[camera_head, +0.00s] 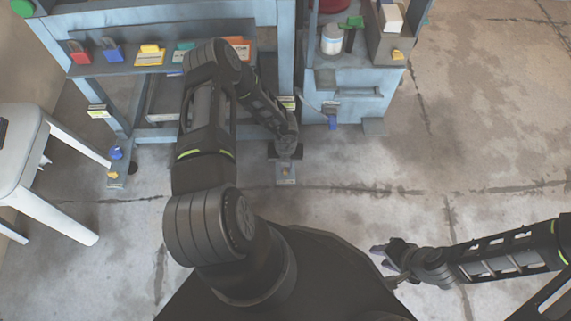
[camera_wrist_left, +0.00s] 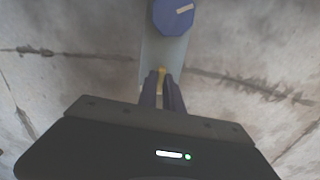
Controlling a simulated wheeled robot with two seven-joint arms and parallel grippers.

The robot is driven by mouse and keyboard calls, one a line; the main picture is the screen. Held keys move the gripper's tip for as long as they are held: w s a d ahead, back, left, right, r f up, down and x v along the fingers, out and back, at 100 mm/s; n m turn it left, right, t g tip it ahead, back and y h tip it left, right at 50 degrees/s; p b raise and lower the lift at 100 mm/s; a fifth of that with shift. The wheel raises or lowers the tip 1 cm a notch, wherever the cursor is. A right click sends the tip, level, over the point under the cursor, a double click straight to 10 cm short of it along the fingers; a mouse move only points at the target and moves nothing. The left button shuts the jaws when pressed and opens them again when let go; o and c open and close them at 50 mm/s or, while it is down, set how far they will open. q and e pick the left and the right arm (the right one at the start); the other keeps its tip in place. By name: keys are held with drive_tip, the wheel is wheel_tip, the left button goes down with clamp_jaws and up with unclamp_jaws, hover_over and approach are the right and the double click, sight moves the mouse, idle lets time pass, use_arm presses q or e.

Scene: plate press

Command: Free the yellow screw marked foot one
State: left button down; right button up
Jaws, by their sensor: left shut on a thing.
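A yellow screw (camera_wrist_left: 162,73) sits on a grey foot plate (camera_wrist_left: 148,50), with a blue knob (camera_wrist_left: 173,14) farther along the plate. In the left wrist view my left gripper (camera_wrist_left: 160,80) has its two dark fingers shut on the yellow screw, whose top shows just between the tips. In the head view my left gripper (camera_head: 286,155) reaches down to this foot, where a bit of yellow shows (camera_head: 286,173). I cannot read any foot marking. My right gripper (camera_head: 384,262) is at the lower right, open and empty above the floor.
Another foot at the left has a blue knob (camera_head: 116,153) and a yellow screw (camera_head: 113,175). A white stool (camera_head: 25,150) is at the left. The right floor is clear.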

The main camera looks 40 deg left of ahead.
use_arm(q)
drive_tip(key=shift+n, duration=0.5)
drive_tip(key=c, duration=1.5)
unclamp_jaws()
wheel_tip(320, 180, up, 8)
drive_tip(key=p, duration=0.3)
drive_tip(key=shift+f, duration=0.1)
